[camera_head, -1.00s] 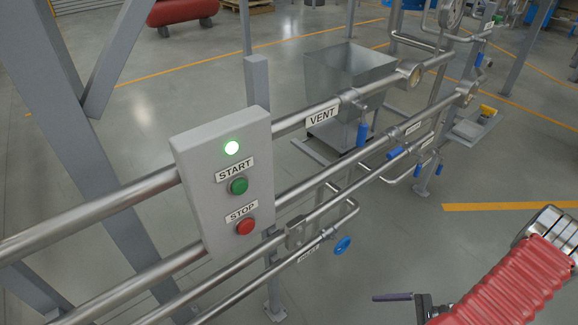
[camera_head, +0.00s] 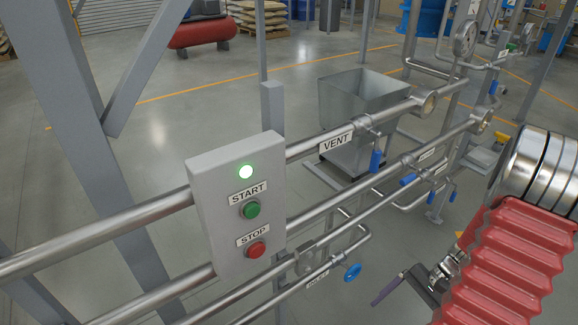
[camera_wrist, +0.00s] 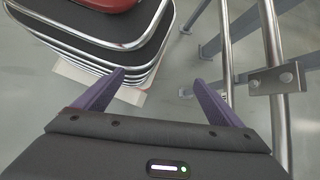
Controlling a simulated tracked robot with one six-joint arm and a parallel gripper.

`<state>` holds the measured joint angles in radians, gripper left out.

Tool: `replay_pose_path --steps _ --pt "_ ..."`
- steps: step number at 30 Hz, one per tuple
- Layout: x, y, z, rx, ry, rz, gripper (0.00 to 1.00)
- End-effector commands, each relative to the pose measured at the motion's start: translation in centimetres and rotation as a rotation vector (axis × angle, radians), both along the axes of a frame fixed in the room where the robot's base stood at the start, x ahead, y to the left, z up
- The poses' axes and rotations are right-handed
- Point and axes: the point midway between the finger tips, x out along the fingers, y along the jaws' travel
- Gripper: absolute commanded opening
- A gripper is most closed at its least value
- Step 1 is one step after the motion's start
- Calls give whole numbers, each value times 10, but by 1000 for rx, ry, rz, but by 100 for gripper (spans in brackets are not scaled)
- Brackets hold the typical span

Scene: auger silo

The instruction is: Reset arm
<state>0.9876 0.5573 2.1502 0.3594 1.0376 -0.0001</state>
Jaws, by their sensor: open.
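My gripper shows in the wrist view (camera_wrist: 150,90) with its two purple fingers apart and nothing between them. In the head view my gripper (camera_head: 388,290) is at the lower right, partly hidden behind my red-sleeved arm. It is apart from the control box (camera_head: 225,180) on the pipes.

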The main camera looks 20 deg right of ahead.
Motion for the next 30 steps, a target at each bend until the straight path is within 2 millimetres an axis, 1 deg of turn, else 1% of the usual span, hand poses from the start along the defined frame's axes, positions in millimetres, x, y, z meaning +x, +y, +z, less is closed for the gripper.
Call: replay_pose_path --steps 1,3,17,30 --pt "3 3 9 -29 -9 34 90" --pt "7 6 20 -66 -21 79 90" --pt "27 35 89 -301 -121 364 90" --pt "40 74 150 -510 -260 614 90"
